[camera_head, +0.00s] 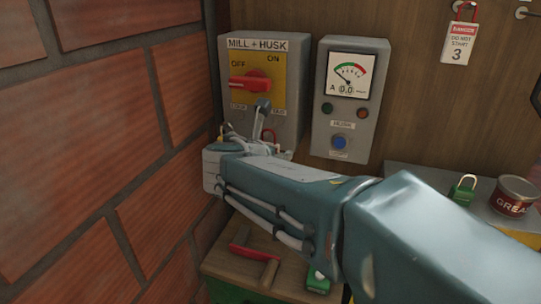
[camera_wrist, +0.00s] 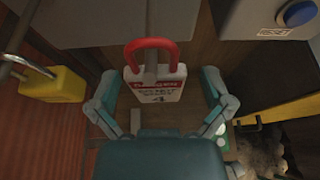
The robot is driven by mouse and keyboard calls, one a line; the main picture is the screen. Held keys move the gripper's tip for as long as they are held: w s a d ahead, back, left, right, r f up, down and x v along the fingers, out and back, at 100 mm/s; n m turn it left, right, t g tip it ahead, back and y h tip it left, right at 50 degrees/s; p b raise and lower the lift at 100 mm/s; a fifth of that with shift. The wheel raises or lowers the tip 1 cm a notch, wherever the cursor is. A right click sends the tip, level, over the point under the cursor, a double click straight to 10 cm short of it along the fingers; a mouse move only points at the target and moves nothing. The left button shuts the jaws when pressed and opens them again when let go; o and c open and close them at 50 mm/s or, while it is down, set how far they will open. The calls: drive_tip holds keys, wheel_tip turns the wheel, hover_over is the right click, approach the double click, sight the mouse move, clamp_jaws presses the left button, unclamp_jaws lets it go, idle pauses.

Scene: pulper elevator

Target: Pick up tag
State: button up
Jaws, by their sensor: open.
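A white tag (camera_wrist: 160,88) with a red loop at its top and a red danger band hangs in the wrist view. The number on it looks like a 4. My gripper (camera_wrist: 158,78) is open, with one finger on each side of the tag. I cannot tell whether either finger touches it. In the head view my gripper (camera_head: 258,138) is just below the MILL + HUSK switch box (camera_head: 290,112) and mostly hides the tag. A second tag (camera_head: 460,42), marked 3, hangs from a hook at the top right.
A yellow padlock (camera_wrist: 55,84) hangs left of the gripper. The HUSK meter box (camera_head: 345,110) is close on the right, and a brick wall (camera_head: 90,150) on the left. Below are a red-handled tool (camera_head: 250,256) and a green padlock (camera_head: 318,280); another green padlock (camera_head: 463,190) and a grease tin (camera_head: 512,196) are right.

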drive_tip(key=shift+w+a+f, duration=0.1)
drive_tip(key=shift+a, duration=0.3)
drive_tip(key=shift+d, duration=0.2)
drive_tip(key=c, duration=1)
drive_tip(key=shift+d, duration=0.2)
drive_tip(key=shift+a, duration=0.2)
